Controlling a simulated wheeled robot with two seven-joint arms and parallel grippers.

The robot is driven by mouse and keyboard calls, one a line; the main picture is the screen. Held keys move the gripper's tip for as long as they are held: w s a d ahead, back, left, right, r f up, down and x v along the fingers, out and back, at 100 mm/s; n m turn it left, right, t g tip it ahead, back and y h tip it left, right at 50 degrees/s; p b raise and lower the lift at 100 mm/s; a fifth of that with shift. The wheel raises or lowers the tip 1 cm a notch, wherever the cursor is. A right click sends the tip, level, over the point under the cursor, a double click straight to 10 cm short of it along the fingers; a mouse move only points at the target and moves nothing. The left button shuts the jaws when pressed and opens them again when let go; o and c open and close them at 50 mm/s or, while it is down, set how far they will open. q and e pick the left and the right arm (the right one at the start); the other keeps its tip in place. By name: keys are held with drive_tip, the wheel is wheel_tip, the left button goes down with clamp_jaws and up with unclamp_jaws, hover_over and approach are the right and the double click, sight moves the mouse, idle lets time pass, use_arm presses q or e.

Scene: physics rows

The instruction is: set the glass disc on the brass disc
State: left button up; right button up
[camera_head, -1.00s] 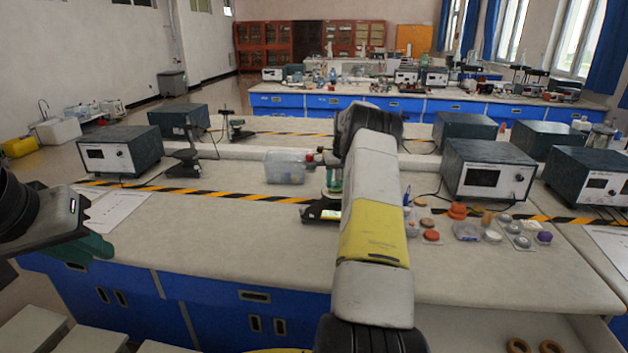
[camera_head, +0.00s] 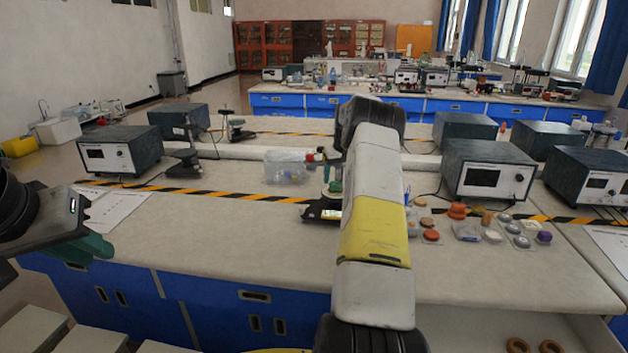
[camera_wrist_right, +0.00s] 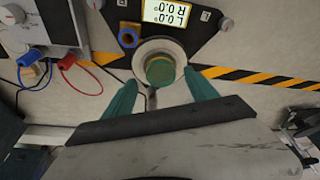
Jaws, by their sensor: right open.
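In the right wrist view, a round green disc (camera_wrist_right: 160,71) with a tan edge sits over a pale round plate (camera_wrist_right: 172,47) on a dark instrument. I take the green disc for the glass disc; I cannot make out a separate brass disc. My right gripper (camera_wrist_right: 160,80) is open, its two teal fingers spread on either side of the green disc, apart from it. In the head view my right arm hides most of this gripper; the pale plate (camera_head: 328,194) shows beside the arm. My left gripper (camera_head: 92,248) is at the left edge, its opening unclear.
The dark instrument (camera_head: 320,212) has a lit display (camera_wrist_right: 168,12). A clear plastic box (camera_head: 286,167) stands behind it. Several small discs and pieces, including a purple one (camera_head: 544,237), lie right of my arm. Grey power units (camera_head: 487,168) stand behind.

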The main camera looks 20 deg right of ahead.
drive_tip(key=v, duration=0.9)
drive_tip(key=s+a+r+n+t, duration=0.1)
drive_tip(key=s+a+r, duration=0.65)
drive_tip(key=a, duration=0.25)
drive_tip(key=s+a+r, duration=0.6)
drive_tip(key=a+r, duration=0.3)
drive_tip(key=s+a+f+y, duration=0.1)
drive_tip(key=s+a, duration=0.3)
drive_tip(key=s, duration=0.5)
drive_tip(key=s+a+f+n+t+y, duration=0.1)
drive_tip(key=s+a+f, duration=0.1)
drive_tip(key=s+a, duration=0.3)
drive_tip(key=s+a+f+t, duration=0.1)
drive_tip(key=s+a, duration=0.4)
drive_tip(key=s, duration=0.8)
drive_tip(key=shift+s+f+y, duration=0.25)
drive_tip(key=shift+s+y, duration=0.05)
drive_tip(key=shift+y, duration=0.1)
